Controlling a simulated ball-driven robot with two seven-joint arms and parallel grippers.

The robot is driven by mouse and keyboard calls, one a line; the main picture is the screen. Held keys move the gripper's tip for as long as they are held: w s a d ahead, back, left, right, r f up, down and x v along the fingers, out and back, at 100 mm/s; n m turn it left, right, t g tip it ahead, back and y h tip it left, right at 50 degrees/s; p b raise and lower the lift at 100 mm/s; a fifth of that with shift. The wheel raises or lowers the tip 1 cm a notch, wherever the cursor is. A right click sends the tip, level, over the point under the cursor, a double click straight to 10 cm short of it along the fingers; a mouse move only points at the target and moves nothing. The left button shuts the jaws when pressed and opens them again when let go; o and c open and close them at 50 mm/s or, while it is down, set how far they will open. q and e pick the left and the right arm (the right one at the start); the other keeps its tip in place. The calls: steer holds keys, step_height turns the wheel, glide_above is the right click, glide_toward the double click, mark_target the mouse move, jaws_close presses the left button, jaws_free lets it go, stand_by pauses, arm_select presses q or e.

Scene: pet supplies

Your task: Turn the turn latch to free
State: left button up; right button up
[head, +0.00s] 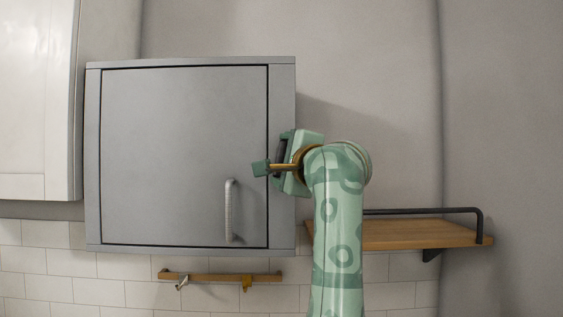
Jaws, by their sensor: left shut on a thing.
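The grey cabinet (92,150) hangs on the wall with its flat door (180,140) closed. A vertical grey handle (230,212) is at the door's lower right. My left gripper (265,168) is at the right edge of the door, above and to the right of the handle. It is shut on the turn latch, which its fingers and body mostly hide. I cannot tell the latch's angle. My right gripper is not in view.
A wooden shelf (400,235) with a dark rail (430,210) is on the wall at the right. A wooden hook bar (215,277) is below the cabinet. A white cupboard (35,100) is at the left. The wall above the shelf is clear.

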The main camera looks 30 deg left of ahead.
arm_select(q)
steer(key=shift+w+d+n+g+h, duration=0.15)
steer(key=shift+n+g+h, duration=0.2)
steer(key=shift+n, duration=0.65)
steer(key=o, duration=1)
steer(key=b+v, duration=0.3)
steer(key=v, duration=1.3)
steer(key=shift+d+r, duration=0.1)
steer(key=shift+d, duration=0.05)
